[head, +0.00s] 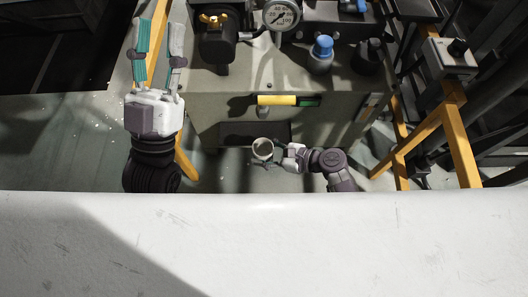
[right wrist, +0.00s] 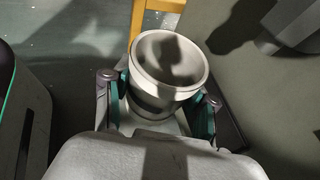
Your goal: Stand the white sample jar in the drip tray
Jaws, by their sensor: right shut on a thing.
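The white sample jar (head: 262,149) is upright, open at the top and looks empty inside. It also shows in the right wrist view (right wrist: 160,103), between the teal finger pads. My right gripper (head: 272,158) is shut on the jar, in front of the grey-green machine. A dark rectangle (head: 240,130) low at the machine's front, just behind the jar, looks like the drip tray. The jar overlaps its lower edge in the head view; I cannot tell the height between them. My left gripper (head: 157,38) is open and empty at the upper left.
The grey-green machine (head: 215,105) carries a pressure gauge (head: 281,14), a blue-capped knob (head: 322,47) and a yellow bar (head: 277,100) above the dark rectangle. Yellow frame posts (head: 460,145) stand at the right. A broad white surface (head: 300,245) fills the foreground.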

